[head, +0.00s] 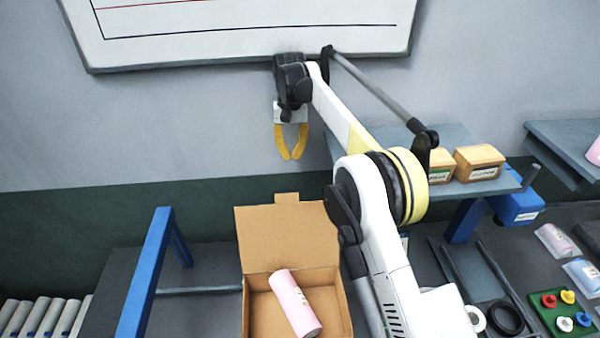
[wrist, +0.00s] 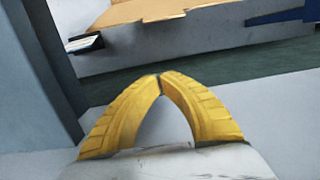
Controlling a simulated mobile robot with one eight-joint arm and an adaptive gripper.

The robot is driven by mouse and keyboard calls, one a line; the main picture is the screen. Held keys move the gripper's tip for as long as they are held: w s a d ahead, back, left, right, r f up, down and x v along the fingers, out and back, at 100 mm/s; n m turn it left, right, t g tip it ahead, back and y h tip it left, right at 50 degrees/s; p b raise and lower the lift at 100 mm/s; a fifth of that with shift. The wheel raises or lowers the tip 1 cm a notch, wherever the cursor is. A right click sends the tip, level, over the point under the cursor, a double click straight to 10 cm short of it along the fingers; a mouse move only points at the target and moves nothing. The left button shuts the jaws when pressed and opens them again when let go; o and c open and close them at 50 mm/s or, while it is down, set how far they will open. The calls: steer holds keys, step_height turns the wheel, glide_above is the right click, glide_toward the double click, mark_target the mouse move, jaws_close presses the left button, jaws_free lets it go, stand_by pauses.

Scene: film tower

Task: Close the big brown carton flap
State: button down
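The big brown carton (head: 343,302) stands open at the bottom middle of the head view. Its flap (head: 288,236) is raised at the back, with a small tab on its top edge. A pink cylinder (head: 295,303) lies tilted in the carton. My gripper (head: 290,158) points down above the flap's tab, apart from it in the picture. Its yellow fingertips (wrist: 159,76) meet in the wrist view, with nothing between them. A piece of brown cardboard (wrist: 155,12), seemingly the flap, shows at the top of the wrist view. My arm hides part of the carton's right side.
A blue frame (head: 146,275) stands left of the carton. A grey shelf (head: 385,150) with small brown boxes (head: 478,163) is at the right. A whiteboard (head: 240,30) hangs above. A green tray (head: 562,313) with coloured pieces sits at the lower right.

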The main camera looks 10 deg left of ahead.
steer(key=s+f+p, duration=0.1)
steer(key=s+f, duration=0.5)
steer(key=f, duration=0.1)
steer(key=shift+s+d+f, duration=0.15)
steer(key=shift+s+d, duration=0.1)
steer(key=shift+d, duration=0.05)
steer(key=shift+s, duration=0.15)
stand_by(0.4)
